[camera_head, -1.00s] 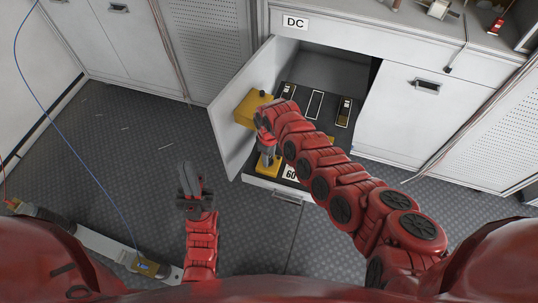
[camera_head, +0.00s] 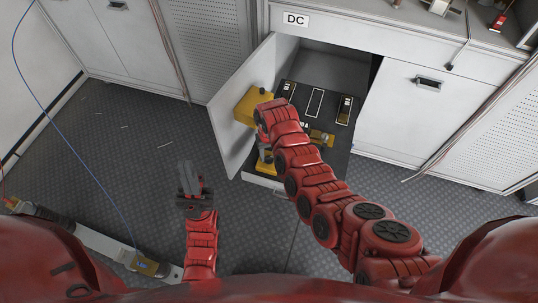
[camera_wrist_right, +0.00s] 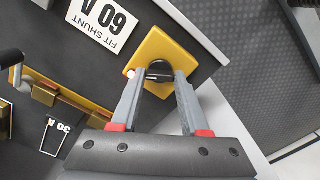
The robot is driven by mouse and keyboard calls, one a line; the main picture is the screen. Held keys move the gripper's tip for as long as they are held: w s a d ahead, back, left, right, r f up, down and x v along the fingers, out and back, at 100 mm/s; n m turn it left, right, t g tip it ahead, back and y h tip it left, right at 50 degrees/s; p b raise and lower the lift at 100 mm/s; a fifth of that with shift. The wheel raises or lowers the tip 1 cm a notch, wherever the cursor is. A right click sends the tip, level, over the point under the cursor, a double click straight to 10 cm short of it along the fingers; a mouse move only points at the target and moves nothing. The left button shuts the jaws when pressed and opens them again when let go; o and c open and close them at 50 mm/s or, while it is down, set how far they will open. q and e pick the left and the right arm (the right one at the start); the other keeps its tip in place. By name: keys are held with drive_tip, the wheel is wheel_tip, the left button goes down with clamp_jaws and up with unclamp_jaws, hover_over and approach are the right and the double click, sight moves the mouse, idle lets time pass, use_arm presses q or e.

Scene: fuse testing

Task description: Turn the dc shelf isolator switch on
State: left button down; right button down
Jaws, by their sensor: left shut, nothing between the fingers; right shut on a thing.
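The isolator switch is a black rotary knob (camera_wrist_right: 159,71) on a yellow square plate (camera_wrist_right: 170,48), seen in the right wrist view. A small pale, glowing light (camera_wrist_right: 131,74) sits at the plate's left corner. My right gripper (camera_wrist_right: 160,76) is shut on the knob, with one finger on each side of it. In the head view the yellow plate (camera_head: 265,166) shows at the front of the DC shelf (camera_head: 339,165), and my right arm hides the knob and the right fingertips. My left gripper (camera_head: 187,165) is shut and empty, over the floor left of the shelf.
The cabinet door (camera_head: 228,125) stands open left of the shelf. A yellow box (camera_head: 250,104) is close to my right wrist.

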drive_tip(key=shift+m, duration=0.4)
drive_tip(key=shift+c, duration=2)
unclamp_jaws()
drive_tip(key=shift+r, duration=0.1)
wheel_tip(320, 180, up, 10)
wheel_tip(320, 180, up, 7)
drive_tip(key=p, duration=0.6)
hover_over(269, 157)
drive_tip(key=shift+r, duration=0.15)
